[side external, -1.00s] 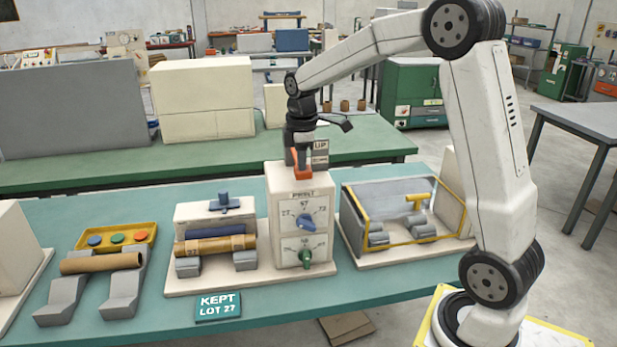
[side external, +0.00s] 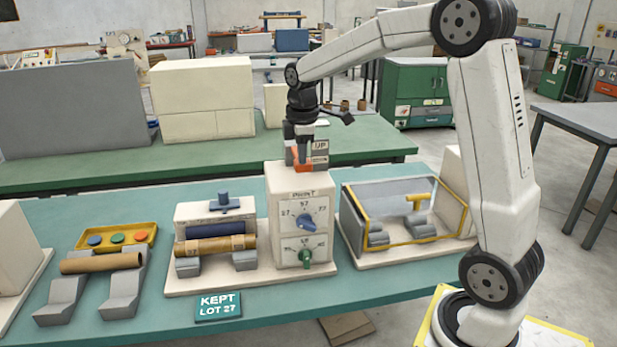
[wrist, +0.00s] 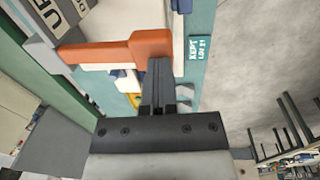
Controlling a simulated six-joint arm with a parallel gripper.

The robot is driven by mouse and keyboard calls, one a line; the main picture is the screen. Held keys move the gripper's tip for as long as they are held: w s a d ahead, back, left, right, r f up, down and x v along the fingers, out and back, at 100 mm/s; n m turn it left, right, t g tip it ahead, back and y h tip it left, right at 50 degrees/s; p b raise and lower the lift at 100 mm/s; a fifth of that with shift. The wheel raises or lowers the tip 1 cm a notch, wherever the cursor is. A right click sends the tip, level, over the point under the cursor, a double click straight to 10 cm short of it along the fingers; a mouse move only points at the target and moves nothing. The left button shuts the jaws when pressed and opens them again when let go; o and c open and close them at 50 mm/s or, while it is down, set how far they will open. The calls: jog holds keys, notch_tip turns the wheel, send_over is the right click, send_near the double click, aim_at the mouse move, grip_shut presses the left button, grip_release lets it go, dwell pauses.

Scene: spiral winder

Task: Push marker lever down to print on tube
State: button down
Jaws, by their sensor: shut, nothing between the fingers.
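The cream marker box (side external: 284,227) stands at the table's middle, with a blue dial (side external: 306,220) and a green knob (side external: 306,256) on its front. An orange lever (side external: 303,169) is on top of it, beside a sign reading UP (side external: 320,146). My gripper (wrist: 160,62) is shut and empty, its fingertips by the end of the orange lever (wrist: 150,46) in the wrist view. I cannot tell whether they touch it. A brown tube (side external: 213,245) lies on grey supports left of the box; its surface shows no clear print.
Another brown tube (side external: 101,262) rests on grey cradles at left, before a yellow button panel (side external: 116,237). A yellow-framed clear guard (side external: 400,215) stands right of the box.

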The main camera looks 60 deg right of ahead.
notch_tip(320, 180, up, 11)
jog(key=s+a, duration=0.1)
dwell(0.3)
dwell(0.6)
jog(key=s+a+f+m+t, duration=0.1)
jog(key=s+a+f+m, duration=0.3)
jog(key=f, duration=0.8)
jog(key=s+a+f+m, duration=0.5)
jog(key=s+a+f, duration=0.4)
jog(key=f, duration=0.3)
jog(key=shift+s+a+t+y, duration=0.15)
jog(key=shift+s+t+y, duration=0.15)
jog(key=shift+t, duration=0.1)
